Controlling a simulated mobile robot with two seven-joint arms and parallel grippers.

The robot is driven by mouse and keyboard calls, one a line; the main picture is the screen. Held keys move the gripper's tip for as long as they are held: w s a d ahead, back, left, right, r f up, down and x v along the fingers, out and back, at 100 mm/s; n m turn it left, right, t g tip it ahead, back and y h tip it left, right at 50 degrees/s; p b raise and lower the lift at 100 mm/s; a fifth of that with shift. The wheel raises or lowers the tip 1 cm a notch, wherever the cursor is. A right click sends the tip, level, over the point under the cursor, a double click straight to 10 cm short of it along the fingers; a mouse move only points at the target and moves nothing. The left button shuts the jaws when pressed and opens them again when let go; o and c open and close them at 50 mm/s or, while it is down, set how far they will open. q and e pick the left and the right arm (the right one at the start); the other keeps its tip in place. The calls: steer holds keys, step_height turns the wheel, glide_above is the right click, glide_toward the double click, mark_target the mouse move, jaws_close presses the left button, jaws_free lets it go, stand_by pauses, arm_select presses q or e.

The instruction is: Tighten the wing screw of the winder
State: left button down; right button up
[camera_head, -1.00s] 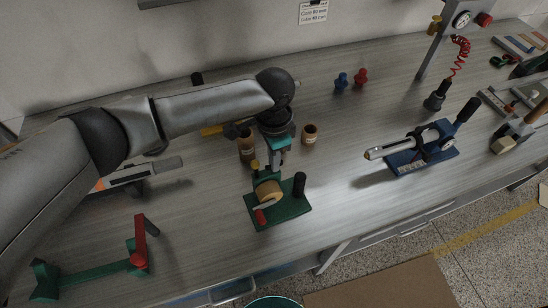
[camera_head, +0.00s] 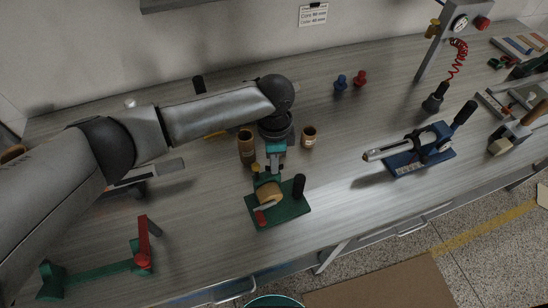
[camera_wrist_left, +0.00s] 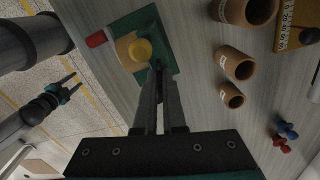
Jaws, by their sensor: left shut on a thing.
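The winder has a green base (camera_head: 292,211), a tan roll (camera_head: 268,194), a red handle (camera_head: 260,217) and a black upright grip (camera_head: 299,185). It stands near the front of the bench. A yellow round knob (camera_wrist_left: 140,50) shows at the winder in the left wrist view. My left gripper (camera_head: 270,171) reaches down to the winder's back side. In the left wrist view its fingers (camera_wrist_left: 157,68) are nearly together beside the knob, shut on the wing screw, which they mostly hide. My right gripper (camera_wrist_left: 76,81) shows in the left wrist view, open and empty over the floor.
Brown cardboard tubes (camera_head: 246,146) (camera_head: 309,136) stand just behind the winder. A blue device with a metal rod (camera_head: 420,152) stands to the right, a green and red stand (camera_head: 142,250) at front left. Bare bench lies between the winder and the blue device.

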arm_select(q)
steer(key=m+p, duration=0.1)
steer(key=m, duration=0.5)
steer(key=shift+m+p, duration=0.3)
steer(key=shift+p, duration=0.05)
steer(key=m, duration=0.2)
steer(key=shift+m, duration=0.4)
steer(key=m, duration=1)
steer(key=m+b, duration=0.1)
steer(key=m, duration=0.2)
steer(key=shift+m+b, duration=0.35)
steer(key=shift+m, duration=1.65)
